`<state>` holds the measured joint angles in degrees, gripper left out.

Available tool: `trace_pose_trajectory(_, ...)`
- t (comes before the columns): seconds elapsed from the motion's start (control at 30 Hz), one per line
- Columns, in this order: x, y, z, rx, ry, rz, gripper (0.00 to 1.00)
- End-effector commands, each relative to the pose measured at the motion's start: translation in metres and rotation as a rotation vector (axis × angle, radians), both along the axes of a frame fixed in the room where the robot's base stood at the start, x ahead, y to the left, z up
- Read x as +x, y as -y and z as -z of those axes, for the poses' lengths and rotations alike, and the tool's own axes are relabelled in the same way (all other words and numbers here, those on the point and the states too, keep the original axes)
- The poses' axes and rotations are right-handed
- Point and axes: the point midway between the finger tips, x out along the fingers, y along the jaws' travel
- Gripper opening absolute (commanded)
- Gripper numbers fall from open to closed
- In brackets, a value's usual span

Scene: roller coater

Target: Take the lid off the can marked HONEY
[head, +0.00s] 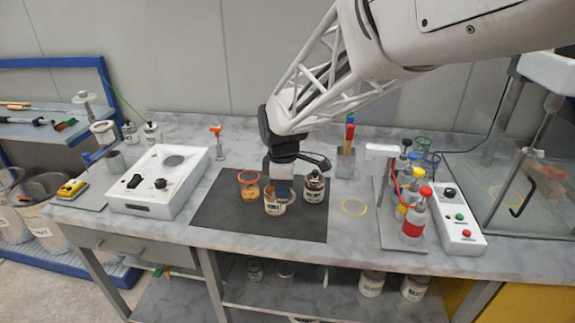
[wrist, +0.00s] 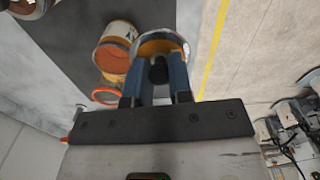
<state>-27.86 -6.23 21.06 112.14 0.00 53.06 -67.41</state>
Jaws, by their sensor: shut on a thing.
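A pale can (head: 276,209) with dark lettering stands on the dark mat (head: 225,222); the lettering is too small to read surely. My gripper (head: 279,186) points down right over this can. In the wrist view, my gripper's two blue fingers (wrist: 158,84) are closed on a dark knob (wrist: 158,70) in front of the can's round top (wrist: 163,44), which looks orange-brown inside its pale rim. I cannot tell whether the lid sits on the rim or is a little above it. An orange can (head: 249,187) stands to the left, and a can with a dark top (head: 314,187) to the right.
A white control box (head: 160,182) stands left of the mat. A yellow ring (head: 354,206) marks clear bench right of it. Farther right are bottles with coloured caps (head: 415,218) and a box with buttons (head: 460,222). A holder (head: 346,160) stands behind.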

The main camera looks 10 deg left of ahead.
Motion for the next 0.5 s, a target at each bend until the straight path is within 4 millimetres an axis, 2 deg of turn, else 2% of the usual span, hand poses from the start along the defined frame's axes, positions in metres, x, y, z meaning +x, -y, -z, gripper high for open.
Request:
trace_pose_trajectory(0.2,-0.031,0.016,-0.004,0.000,0.000,0.000,0.00)
trace_pose_trajectory(0.5,-0.058,0.030,-0.007,0.001,0.001,0.000,0.00)
